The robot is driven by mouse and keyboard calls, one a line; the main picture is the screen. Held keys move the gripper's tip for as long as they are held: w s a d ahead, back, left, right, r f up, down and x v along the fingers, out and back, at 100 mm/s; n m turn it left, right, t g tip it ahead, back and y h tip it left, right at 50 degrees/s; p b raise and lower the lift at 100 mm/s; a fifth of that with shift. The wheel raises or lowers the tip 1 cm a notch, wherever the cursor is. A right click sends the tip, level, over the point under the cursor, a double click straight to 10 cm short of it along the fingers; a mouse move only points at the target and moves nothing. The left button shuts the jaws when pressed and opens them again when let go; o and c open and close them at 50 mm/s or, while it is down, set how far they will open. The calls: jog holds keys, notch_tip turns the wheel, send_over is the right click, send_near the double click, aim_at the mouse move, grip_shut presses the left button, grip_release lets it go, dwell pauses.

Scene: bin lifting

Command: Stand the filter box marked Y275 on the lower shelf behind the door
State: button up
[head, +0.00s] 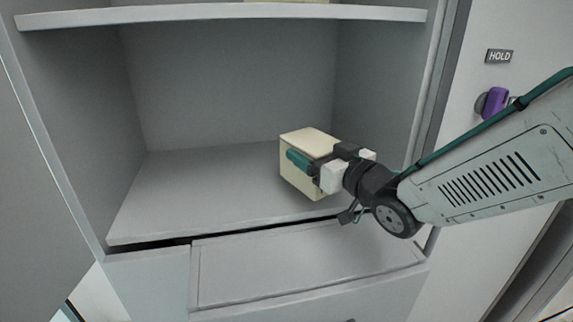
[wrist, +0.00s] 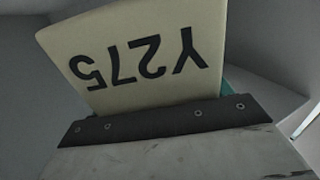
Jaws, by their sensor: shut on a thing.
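The filter box (head: 304,143) is a cream block in the head view, at the front right of the lower shelf (head: 170,195). Its Y275 marking shows upside down in the wrist view, where the box (wrist: 120,45) fills the upper middle and looks tilted. My gripper (head: 312,165) is shut on the box, with a teal finger along its near side. I cannot tell whether the box's base touches the shelf. The box's far side is hidden.
The upper shelf (head: 220,12) crosses the top of the cabinet. The cabinet's right wall (head: 376,90) is close to the box. The lower shelf is clear to the left and back. A drawer-like panel (head: 300,265) lies below it.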

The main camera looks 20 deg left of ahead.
aim_at(290, 163)
jog(key=a, duration=0.5)
jog(key=shift+w+f, duration=0.2)
jog(key=shift+w, duration=0.1)
jog(key=shift+a+f, duration=0.2)
jog(key=shift+f, duration=0.7)
jog(key=shift+a+f, duration=0.15)
jog(key=shift+f, duration=0.75)
jog(key=o, duration=1.2)
jog(key=shift+f, duration=0.15)
jog(key=v, duration=1.2)
